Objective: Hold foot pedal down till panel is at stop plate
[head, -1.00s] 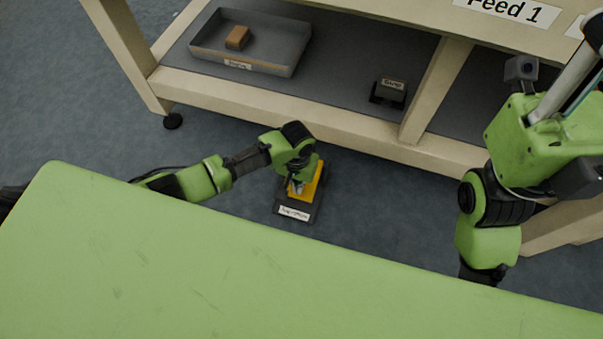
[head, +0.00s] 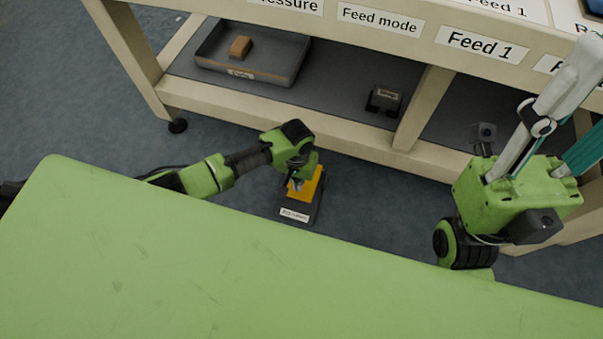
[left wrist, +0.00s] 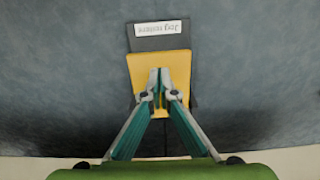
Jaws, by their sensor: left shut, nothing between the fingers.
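The foot pedal has a yellow plate (head: 309,186) on a dark base (head: 297,218) with a white label, on the floor in front of the bench. In the left wrist view, its yellow plate (left wrist: 176,66) lies under my left gripper (left wrist: 160,72), whose fingers are shut and empty. The fingertips (head: 297,184) are over the yellow plate and seem to touch it; how far it is pressed I cannot tell. I see neither the panel nor the stop plate.
The bench shelf (head: 330,110) holds a grey tray (head: 285,70) with a brown block (head: 240,46) and a small dark box (head: 384,99). Labels such as "Feed 1" (head: 482,45) line the bench front. A bench leg (head: 125,50) stands at left. Bare floor surrounds the pedal.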

